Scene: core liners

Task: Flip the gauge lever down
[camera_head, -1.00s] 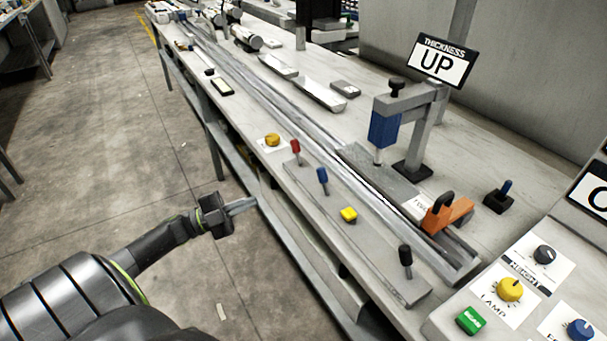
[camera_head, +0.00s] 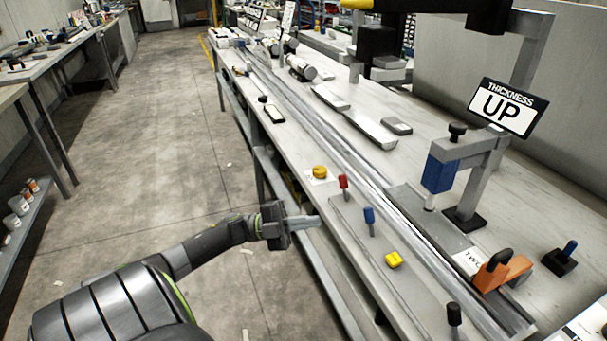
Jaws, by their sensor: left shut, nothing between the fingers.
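The thickness gauge (camera_head: 440,172), a blue block on a grey post, stands on the bench beside a sign (camera_head: 507,107) reading "THICKNESS UP". Several small levers show: a red one (camera_head: 344,186), a blue one (camera_head: 369,219) and a black one (camera_head: 454,316) stand upright on the front strip. Another blue-handled lever (camera_head: 569,249) on a black base stands right of the gauge, its handle tilted up. No label shows which is the gauge lever. My left gripper (camera_head: 312,221) is shut and empty at the bench's front edge, left of the red lever. My right gripper is not in view.
An orange clamp (camera_head: 503,272) stands on the long metal rail. A dark overhead fixture (camera_head: 440,25) is at the top.

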